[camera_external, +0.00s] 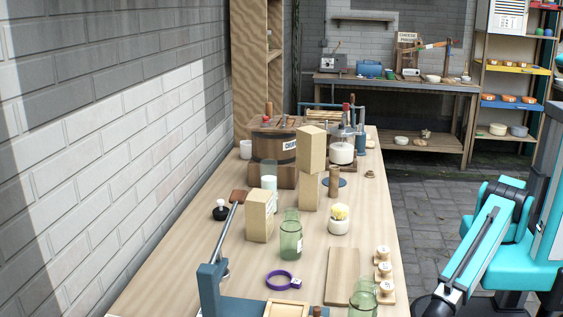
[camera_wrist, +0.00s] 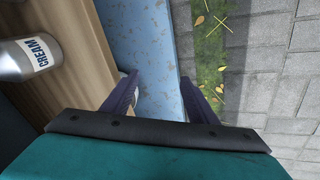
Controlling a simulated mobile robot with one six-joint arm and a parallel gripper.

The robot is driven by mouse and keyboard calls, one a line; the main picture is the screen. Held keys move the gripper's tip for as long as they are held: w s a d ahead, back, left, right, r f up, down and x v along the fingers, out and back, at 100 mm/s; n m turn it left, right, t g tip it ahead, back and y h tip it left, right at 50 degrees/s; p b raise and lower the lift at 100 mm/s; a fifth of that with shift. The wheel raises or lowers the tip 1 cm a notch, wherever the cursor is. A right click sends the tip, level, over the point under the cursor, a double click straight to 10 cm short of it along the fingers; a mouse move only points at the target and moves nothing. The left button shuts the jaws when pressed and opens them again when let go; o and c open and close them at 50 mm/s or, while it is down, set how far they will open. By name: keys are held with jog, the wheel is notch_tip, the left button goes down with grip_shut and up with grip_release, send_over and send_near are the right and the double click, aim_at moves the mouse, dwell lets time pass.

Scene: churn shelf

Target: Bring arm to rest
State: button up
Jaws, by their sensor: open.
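My gripper (camera_wrist: 158,88) shows in the wrist view with its two dark purple fingers spread apart and nothing between them. It points down past a blue surface (camera_wrist: 146,45) beside the paved floor. In the external view my teal arm is at the right edge, off the right side of the long wooden table (camera_external: 345,262). The gripper itself is cut off or hidden there at the bottom right.
A metal can marked CREAM (camera_wrist: 30,57) lies on a wooden shelf (camera_wrist: 85,70) left of the gripper. The table holds a wooden churn (camera_external: 268,148), green jars (camera_external: 291,240), stacked tan blocks (camera_external: 310,150) and a purple ring (camera_external: 279,280). Paved floor (camera_external: 425,205) is clear right of the table.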

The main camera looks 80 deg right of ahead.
jog(key=s+d+f+m+g+h+p, duration=0.1)
jog(key=d+m+g+h+p, duration=0.15)
jog(key=d, duration=1.05)
jog(key=s+d+f+m+g+h+p, duration=0.1)
jog(key=d+f+m+h+p, duration=0.2)
jog(key=d, duration=1)
jog(key=s+d+r+m+g+p, duration=0.1)
jog(key=s+d+m+g+p, duration=0.15)
jog(key=s+d, duration=0.5)
jog(key=s+d+r+m+g+p, duration=0.25)
jog(key=s+d+p, duration=0.2)
jog(key=d, duration=0.55)
jog(key=shift+w+a+r+m+g+y, duration=0.15)
jog(key=shift+a+r+m+y, duration=0.1)
jog(key=shift+a+m+y, duration=0.5)
jog(key=shift+w+a+r+m+g+y, duration=0.2)
jog(key=shift+a+m+y, duration=0.3)
jog(key=shift+y, duration=0.45)
jog(key=shift+a+r+m+g+y, duration=0.1)
jog(key=shift+a+r+m+y, duration=0.2)
jog(key=shift+a+m+y, duration=0.35)
